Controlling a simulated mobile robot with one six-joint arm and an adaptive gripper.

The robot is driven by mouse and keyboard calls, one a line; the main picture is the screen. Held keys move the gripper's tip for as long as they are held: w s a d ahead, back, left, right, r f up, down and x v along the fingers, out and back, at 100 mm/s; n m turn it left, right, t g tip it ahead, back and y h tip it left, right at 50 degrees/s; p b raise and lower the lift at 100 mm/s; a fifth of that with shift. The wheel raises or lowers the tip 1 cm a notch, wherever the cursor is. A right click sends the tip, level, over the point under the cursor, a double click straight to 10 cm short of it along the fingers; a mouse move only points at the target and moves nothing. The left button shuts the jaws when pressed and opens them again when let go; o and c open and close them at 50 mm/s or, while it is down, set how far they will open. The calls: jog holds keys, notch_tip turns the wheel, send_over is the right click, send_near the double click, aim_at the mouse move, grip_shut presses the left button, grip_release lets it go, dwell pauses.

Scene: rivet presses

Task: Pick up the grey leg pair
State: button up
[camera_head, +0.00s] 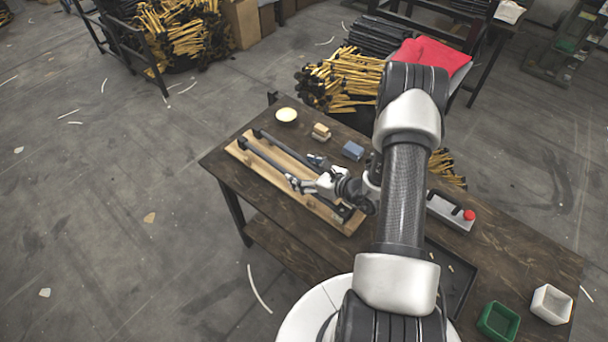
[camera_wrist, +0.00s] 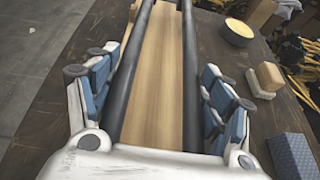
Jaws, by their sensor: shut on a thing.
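The grey leg pair (camera_head: 265,158) is two long dark tubes lying side by side along a pale wooden board (camera_wrist: 160,90) on the table. In the wrist view the tubes of the leg pair (camera_wrist: 192,75) run between my fingers, with the wood showing between them. My gripper (camera_head: 306,173) is shut on the leg pair, with blue-padded fingers on the outer sides of the two tubes. In the wrist view my gripper (camera_wrist: 162,85) hides the near ends of the tubes. I cannot tell whether the pair is clear of the board.
On the dark table (camera_head: 225,170) are a yellow-topped bowl (camera_head: 287,115), small wooden blocks (camera_head: 321,131), a blue block (camera_head: 353,150), a control box with a red button (camera_head: 469,215), a green bin (camera_head: 498,321) and a white bin (camera_head: 551,304). Bundles of yellow-and-black parts (camera_head: 345,80) lie behind.

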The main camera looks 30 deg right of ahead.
notch_tip(320, 180, up, 17)
jog(key=p, duration=0.5)
jog(key=shift+r, duration=0.2)
